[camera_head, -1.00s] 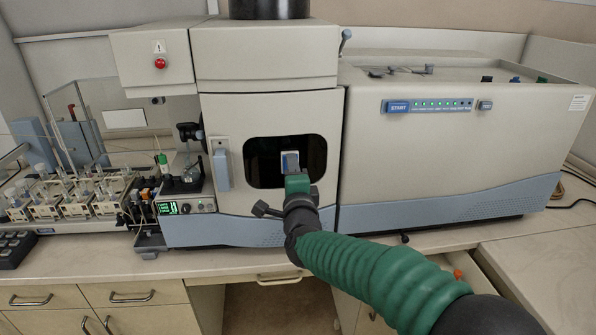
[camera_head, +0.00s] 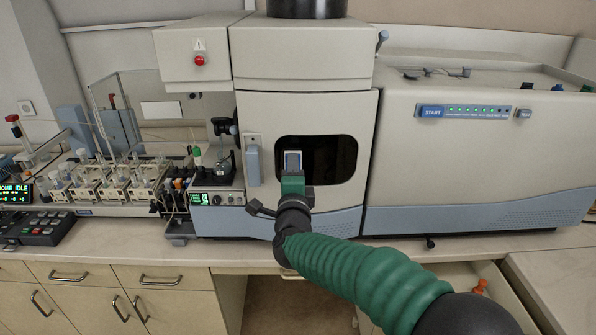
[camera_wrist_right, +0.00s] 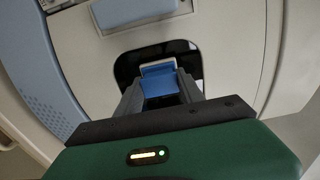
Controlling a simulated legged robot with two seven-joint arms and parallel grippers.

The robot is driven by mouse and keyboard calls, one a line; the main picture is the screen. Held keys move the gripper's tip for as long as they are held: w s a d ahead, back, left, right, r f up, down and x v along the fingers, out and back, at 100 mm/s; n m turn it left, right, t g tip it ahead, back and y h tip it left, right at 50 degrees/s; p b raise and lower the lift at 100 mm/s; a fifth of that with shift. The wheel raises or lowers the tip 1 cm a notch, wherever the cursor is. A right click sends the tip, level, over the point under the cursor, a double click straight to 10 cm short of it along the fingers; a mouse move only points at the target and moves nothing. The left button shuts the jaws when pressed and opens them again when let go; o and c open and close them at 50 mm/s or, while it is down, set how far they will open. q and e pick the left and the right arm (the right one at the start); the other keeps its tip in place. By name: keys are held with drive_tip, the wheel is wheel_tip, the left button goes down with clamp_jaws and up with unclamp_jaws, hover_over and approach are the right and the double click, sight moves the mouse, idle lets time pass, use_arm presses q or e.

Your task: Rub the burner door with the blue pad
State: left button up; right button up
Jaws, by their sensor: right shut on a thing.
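The burner door (camera_head: 310,112) is the beige front panel with a dark rounded window (camera_head: 330,160) and a blue-grey handle (camera_head: 253,165) at its left. My right gripper (camera_head: 292,165) is in front of the window's left part. It is shut on the blue pad (camera_wrist_right: 160,84), which shows between the fingers in the wrist view, with a pale strip along its far edge. The pad looks close to the door; I cannot tell whether it touches. In the head view the gripper partly hides the pad. My left gripper is not in view.
A sampler with racks of vials (camera_head: 90,185) and a keypad (camera_head: 40,228) stand at the left. A small glass vessel (camera_head: 222,165) stands beside the door. The instrument's right cabinet (camera_head: 470,170) carries a START button. The bench front (camera_head: 130,237) is largely clear.

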drive_tip(key=s+b, duration=0.2)
drive_tip(key=s, duration=0.4)
drive_tip(key=shift+b, duration=0.35)
drive_tip(key=shift+w, duration=0.1)
drive_tip(key=s+b, duration=0.1)
drive_tip(key=s, duration=0.2)
drive_tip(key=shift+f, duration=0.1)
